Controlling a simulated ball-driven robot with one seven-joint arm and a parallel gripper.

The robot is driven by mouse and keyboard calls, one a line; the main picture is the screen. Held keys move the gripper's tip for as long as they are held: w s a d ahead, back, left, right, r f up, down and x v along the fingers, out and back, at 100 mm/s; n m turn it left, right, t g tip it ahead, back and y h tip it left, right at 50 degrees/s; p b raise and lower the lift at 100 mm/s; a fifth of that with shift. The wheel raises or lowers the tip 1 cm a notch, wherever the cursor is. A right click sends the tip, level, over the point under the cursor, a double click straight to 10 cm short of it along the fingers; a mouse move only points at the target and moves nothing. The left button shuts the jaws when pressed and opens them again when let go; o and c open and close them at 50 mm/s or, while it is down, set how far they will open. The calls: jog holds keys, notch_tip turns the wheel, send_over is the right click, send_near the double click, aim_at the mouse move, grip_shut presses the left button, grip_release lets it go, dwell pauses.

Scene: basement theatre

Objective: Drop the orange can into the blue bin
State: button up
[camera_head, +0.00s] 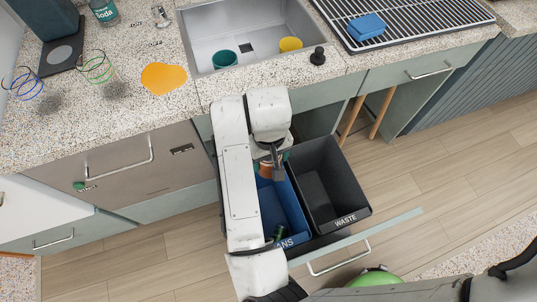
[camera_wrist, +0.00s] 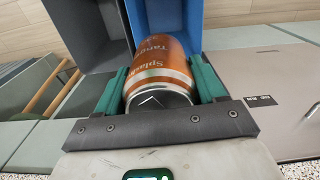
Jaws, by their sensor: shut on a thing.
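The orange can (camera_wrist: 160,70) fills the middle of the wrist view, lying lengthwise between the green fingers of my gripper (camera_wrist: 160,90). The gripper is shut on it. In the head view the orange can (camera_head: 266,170) is mostly hidden by my arm, and my gripper (camera_head: 272,168) is over the far end of the blue bin. The blue bin (camera_head: 295,212) is marked "ANS", the rest of its label covered by my arm. It sits in a pulled-out drawer, and a dark green object (camera_head: 279,231) is inside it. The blue bin (camera_wrist: 180,18) also shows beyond the can in the wrist view.
A dark grey bin (camera_head: 350,200) marked "WASTE" stands right beside the blue bin. The open drawer's front and handle (camera_head: 338,258) stick out over the floor.

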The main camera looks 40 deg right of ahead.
jog(key=shift+f+b, duration=1.45)
jog(key=shift+f, duration=0.55)
jog(key=o, duration=1.1)
jog(key=shift+r, duration=0.15)
notch_tip(320, 180, up, 10)
jog(key=shift+r+p, duration=0.1)
jog(key=shift+p, duration=0.7)
jog(key=shift+r, duration=0.2)
